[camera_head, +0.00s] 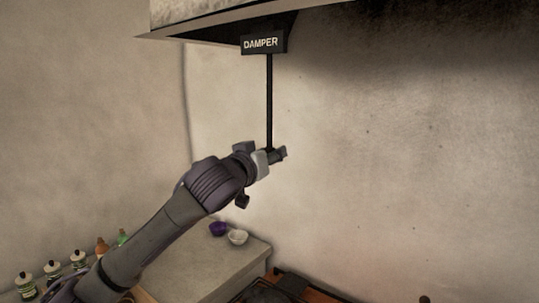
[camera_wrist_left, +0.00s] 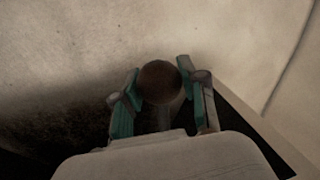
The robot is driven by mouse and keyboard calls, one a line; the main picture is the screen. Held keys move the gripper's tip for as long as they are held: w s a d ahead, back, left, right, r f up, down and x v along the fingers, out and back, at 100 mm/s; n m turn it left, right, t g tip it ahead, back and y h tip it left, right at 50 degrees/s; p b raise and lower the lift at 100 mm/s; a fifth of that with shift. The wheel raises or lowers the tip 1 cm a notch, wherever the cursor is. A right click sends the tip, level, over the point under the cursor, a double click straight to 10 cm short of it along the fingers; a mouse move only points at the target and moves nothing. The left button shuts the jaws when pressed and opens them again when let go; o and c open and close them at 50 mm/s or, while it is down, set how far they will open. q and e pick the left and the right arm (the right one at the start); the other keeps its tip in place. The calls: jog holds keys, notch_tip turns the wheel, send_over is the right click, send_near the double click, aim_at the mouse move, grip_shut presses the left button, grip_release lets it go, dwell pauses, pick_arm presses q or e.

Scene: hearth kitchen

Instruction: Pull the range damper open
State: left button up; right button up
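The damper pull is a thin black rod (camera_head: 269,100) that hangs straight down under a black sign (camera_head: 264,43) reading DAMPER, at the hood's edge. My left gripper (camera_head: 275,156) is at the rod's lower end in the head view and hides the end. In the left wrist view a round dark brown knob (camera_wrist_left: 160,82) sits between the two teal-padded fingers of my left gripper (camera_wrist_left: 160,92). The fingers lie against both sides of the knob, with no clear gap. My right gripper is in neither view.
The range hood (camera_head: 215,20) overhangs at the top. Below is a pale counter (camera_head: 205,262) with a purple bowl (camera_head: 218,229) and a white bowl (camera_head: 238,237). Several bottles (camera_head: 52,270) stand at the lower left. The plain wall right of the rod is clear.

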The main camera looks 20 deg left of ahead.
pick_arm(q)
grip_shut()
notch_tip(320, 180, down, 8)
jog(key=b, duration=0.4)
jog(key=shift+r+b, duration=0.15)
jog(key=shift+b, duration=0.25)
jog(key=o, duration=0.7)
grip_release()
jog(key=shift+c, duration=0.2)
jog(key=shift+o, duration=1.4)
jog(key=shift+r, duration=0.1)
